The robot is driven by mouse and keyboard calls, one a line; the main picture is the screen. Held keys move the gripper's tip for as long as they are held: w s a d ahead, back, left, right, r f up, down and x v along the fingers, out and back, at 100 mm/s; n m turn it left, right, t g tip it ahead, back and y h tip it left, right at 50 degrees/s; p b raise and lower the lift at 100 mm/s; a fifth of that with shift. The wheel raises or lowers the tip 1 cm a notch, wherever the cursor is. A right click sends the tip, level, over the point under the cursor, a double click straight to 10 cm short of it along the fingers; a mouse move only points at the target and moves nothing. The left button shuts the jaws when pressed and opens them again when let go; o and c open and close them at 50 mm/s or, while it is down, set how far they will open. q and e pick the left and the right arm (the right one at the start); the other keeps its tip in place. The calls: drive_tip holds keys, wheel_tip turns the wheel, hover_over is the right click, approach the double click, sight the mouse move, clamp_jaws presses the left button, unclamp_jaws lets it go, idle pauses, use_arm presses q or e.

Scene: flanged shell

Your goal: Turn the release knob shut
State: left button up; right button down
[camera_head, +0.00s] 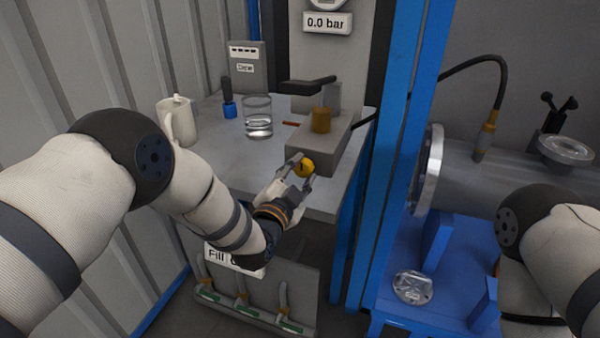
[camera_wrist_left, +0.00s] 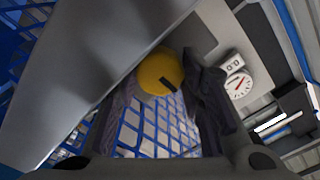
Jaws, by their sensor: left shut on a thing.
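The release knob is a round yellow knob (camera_head: 304,167) with a dark mark, on the front of a grey pump block (camera_head: 322,142) at the table's front edge. My left gripper (camera_head: 298,172) is shut on the knob, with one finger on each side of it. In the left wrist view the yellow knob (camera_wrist_left: 160,73) sits between the dark fingertips (camera_wrist_left: 166,82), its dark mark slanting. My right arm shows at the lower right of the head view, but its gripper is out of view.
A white jug (camera_head: 177,122), a glass beaker (camera_head: 258,118) with clear liquid and a blue-based brush (camera_head: 229,104) stand on the grey table (camera_head: 215,145). A blue post (camera_head: 395,130) rises just right of the pump. The gauge display (camera_head: 327,22) reads 0.0 bar.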

idle(0.6)
use_arm(q)
drive_tip(key=o, duration=1.2)
drive_tip(key=shift+c, duration=0.2)
drive_tip(key=shift+f, duration=0.2)
